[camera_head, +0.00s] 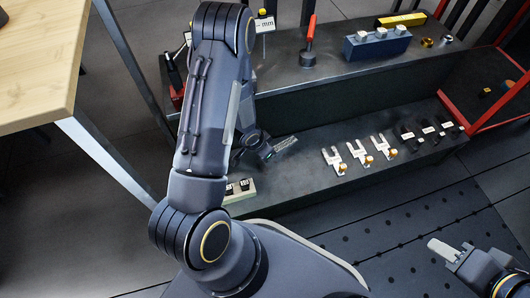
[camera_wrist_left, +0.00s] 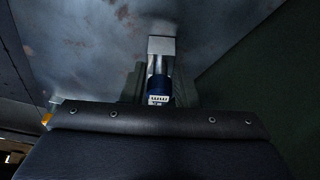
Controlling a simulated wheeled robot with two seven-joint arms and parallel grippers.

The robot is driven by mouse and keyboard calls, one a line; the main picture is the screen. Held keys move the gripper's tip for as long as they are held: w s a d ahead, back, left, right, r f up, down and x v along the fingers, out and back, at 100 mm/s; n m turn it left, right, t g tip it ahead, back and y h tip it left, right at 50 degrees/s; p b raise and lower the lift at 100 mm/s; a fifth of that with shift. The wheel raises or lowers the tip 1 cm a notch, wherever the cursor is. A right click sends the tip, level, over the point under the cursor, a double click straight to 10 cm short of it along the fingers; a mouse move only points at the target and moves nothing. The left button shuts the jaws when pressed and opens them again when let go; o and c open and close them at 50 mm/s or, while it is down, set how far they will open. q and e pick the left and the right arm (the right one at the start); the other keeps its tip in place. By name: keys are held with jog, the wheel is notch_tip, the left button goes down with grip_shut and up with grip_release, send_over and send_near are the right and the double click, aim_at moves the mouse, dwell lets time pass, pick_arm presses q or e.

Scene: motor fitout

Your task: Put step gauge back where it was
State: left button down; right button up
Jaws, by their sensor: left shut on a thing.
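My left gripper (camera_head: 284,146) is low over the lower shelf, beyond my left arm. In the left wrist view it is shut on a small gauge with a blue body (camera_wrist_left: 158,88), a white marked label and a grey metal block at its far end; I take this to be the step gauge. The gripper's own body hides its near end. In the head view the held gauge cannot be made out clearly. My right gripper (camera_head: 446,250) is at the lower right, over the dark perforated floor and away from the shelves. Its finger gap cannot be made out.
The lower shelf (camera_head: 312,187) bears several fork-shaped gauges (camera_head: 358,152), black gauges (camera_head: 430,132) and a pale block (camera_head: 240,188) beside my arm. The upper shelf holds a blue block (camera_head: 376,43) and a red-handled tool (camera_head: 308,45). A wooden table (camera_head: 35,60) stands at left.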

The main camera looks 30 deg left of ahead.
pick_arm(q)
jog(key=shift+w+r, duration=0.1)
jog(key=c, duration=1.1)
grip_release()
